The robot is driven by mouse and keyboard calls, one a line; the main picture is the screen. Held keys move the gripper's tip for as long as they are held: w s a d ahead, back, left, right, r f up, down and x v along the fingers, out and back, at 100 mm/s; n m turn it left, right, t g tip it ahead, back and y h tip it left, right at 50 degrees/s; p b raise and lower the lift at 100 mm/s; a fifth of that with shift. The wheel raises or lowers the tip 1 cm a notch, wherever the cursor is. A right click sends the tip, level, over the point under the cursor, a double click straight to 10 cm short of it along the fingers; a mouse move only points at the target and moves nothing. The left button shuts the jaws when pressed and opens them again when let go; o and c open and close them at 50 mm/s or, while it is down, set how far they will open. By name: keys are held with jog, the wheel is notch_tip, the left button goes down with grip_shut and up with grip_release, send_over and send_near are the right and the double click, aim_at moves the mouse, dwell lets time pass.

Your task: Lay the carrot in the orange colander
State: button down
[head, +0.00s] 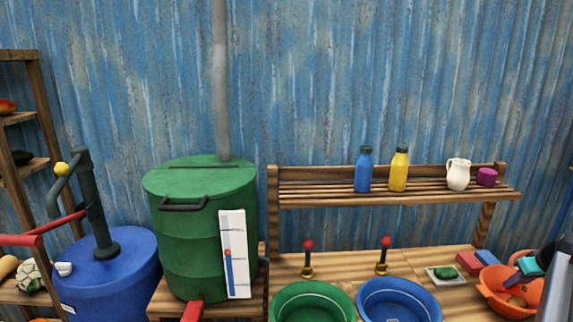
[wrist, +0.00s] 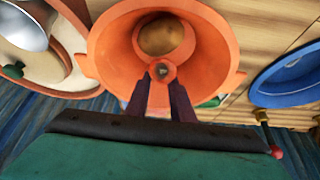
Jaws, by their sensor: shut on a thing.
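The orange colander (head: 494,301) stands at the right end of the wooden bench, and its wide bowl fills the upper middle of the wrist view (wrist: 107,45). In the head view, my gripper (head: 513,280) is at the colander.
A second bowl (wrist: 62,72) with a shiny rounded thing in it sits beside the colander. The blue basin (head: 400,287) and green basin (head: 312,290) stand to the left. A small tray (head: 432,273), red block (head: 469,262) and blue block (head: 487,257) are near the colander.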

jog(key=c, duration=1.5)
grip_release()
jog(key=shift+o, duration=0.2)
jog(key=b+v, duration=0.2)
jog(key=v, duration=1.1)
jog(key=shift+s+r, duration=0.2)
jog(key=shift+r, duration=0.1)
